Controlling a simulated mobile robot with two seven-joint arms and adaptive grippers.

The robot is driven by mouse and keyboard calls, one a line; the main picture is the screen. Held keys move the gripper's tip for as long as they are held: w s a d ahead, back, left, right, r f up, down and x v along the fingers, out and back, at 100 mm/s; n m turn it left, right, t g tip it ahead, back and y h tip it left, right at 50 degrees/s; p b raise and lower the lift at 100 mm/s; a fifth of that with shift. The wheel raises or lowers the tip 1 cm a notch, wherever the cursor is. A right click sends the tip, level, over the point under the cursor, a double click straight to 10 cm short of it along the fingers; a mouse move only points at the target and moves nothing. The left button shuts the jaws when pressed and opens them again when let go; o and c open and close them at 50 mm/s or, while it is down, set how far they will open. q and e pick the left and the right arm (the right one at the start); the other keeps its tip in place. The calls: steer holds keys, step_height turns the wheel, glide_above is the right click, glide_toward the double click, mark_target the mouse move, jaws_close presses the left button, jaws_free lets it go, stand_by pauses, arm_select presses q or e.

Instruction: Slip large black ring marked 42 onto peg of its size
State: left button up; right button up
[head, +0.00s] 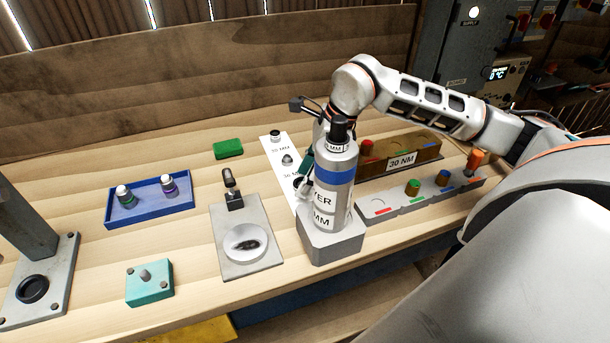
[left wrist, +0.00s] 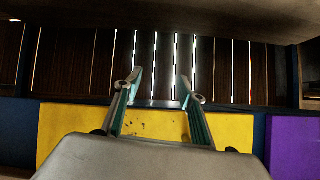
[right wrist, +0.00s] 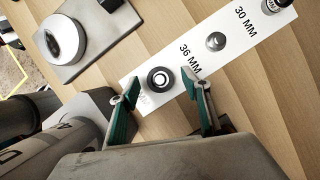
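A black ring (right wrist: 158,78) sits around the nearest peg of the white strip (right wrist: 128,82). The metal peg top shows through it, but its marking is not readable. The label beside that peg is mostly hidden, with only part of "MM" showing. My right gripper (right wrist: 160,86) is open, with one finger on each side of the ring in the right wrist view. In the head view, the grey cylinder (head: 333,200) partly hides this gripper and the ring. My left gripper (left wrist: 160,85) is open and empty, away from the tabletop items.
A bare 36 mm peg (right wrist: 215,41) stands farther along the strip. The far peg (head: 275,134) carries a dark part. The cylinder stands close beside my right gripper. A blue tray (head: 150,214), green block (head: 229,148) and teal block (head: 150,290) lie left.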

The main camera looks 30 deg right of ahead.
steer(key=v, duration=1.2)
steer(key=shift+a, duration=0.1)
stand_by(0.4)
